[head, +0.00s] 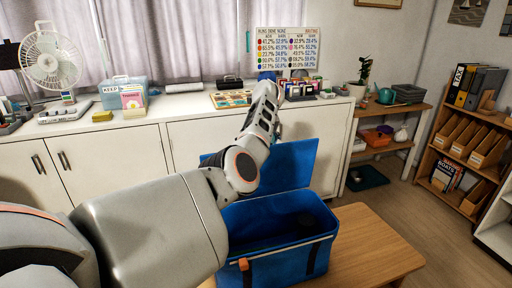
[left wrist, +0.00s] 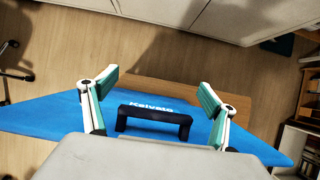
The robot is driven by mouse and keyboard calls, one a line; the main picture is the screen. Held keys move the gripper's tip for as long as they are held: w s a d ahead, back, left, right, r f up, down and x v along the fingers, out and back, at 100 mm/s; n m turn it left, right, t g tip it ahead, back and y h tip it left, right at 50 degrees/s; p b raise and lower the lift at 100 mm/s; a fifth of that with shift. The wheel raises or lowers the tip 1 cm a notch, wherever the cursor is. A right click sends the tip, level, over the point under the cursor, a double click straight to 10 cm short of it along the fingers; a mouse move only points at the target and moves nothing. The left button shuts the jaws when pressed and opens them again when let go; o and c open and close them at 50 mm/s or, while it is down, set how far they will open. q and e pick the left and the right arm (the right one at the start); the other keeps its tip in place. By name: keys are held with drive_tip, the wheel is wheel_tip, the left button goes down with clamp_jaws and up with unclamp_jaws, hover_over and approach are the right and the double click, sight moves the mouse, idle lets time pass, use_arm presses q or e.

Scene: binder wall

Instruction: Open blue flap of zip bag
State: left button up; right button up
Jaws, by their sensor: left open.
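A blue zip bag (head: 312,258) stands on a wooden table, with a dark strap and an orange tag on its front. Its blue flap (head: 290,165) is raised at the back, and the dark blue inside of the bag shows. In the left wrist view the flap (left wrist: 50,118) lies below my left gripper (left wrist: 158,86), with white lettering and a black handle (left wrist: 153,120). The gripper's two teal-edged fingers are spread to either side of the handle, with nothing visibly gripped. In the head view my left arm reaches over the bag and mostly hides this gripper. My right gripper is out of view.
The wooden table (head: 375,240) has bare room right of the bag. White cabinets (head: 120,160) behind carry a fan (head: 50,60), boxes and small items. A wooden shelf unit (head: 465,140) with folders stands at the right. Floor lies between table and cabinets.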

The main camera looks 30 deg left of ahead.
use_arm(q)
drive_tip(key=v, duration=1.1)
drive_tip(key=shift+s+r, duration=0.2)
